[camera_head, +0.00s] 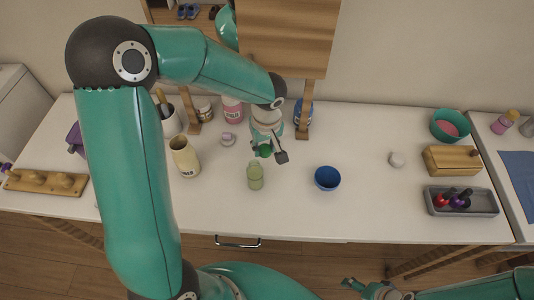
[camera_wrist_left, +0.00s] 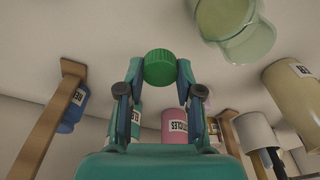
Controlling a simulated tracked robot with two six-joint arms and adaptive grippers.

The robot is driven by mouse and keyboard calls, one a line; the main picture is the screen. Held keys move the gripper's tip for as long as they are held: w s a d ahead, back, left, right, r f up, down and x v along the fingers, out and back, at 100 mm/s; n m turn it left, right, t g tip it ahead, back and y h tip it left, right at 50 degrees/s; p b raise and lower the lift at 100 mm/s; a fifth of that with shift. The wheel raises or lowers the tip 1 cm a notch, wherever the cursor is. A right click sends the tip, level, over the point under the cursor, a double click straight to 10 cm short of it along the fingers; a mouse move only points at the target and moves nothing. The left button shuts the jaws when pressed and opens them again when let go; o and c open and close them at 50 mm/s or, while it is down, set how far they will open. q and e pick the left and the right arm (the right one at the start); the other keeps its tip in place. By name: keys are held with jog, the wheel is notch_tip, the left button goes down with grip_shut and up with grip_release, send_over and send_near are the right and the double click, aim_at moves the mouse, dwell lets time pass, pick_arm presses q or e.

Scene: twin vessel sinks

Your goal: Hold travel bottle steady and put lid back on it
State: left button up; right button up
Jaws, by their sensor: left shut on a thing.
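The travel bottle, a translucent pale green bottle (camera_head: 255,177), stands upright on the white counter near its front middle. In the left wrist view the bottle (camera_wrist_left: 236,28) shows at the upper right. My left gripper (camera_head: 272,153) is shut on the green ribbed lid (camera_head: 264,151), which shows between the fingertips in the left wrist view (camera_wrist_left: 160,67). The lid is above the counter, behind and slightly right of the bottle, and apart from it. My right gripper (camera_head: 362,288) is low at the bottom edge, in front of the counter; its fingers are too small to read.
A blue bowl (camera_head: 327,178) stands right of the bottle, and a cream container (camera_head: 185,157) stands left. Pink (camera_head: 233,110) and blue containers are behind, beside wooden posts (camera_head: 304,117). A grey tray (camera_head: 461,201) is at right. The counter between bowl and tray is mostly clear.

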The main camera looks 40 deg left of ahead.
aim_at(265, 149)
pick_arm(q)
notch_tip(265, 149, up, 15)
jog(key=shift+f, duration=0.1)
dwell(0.5)
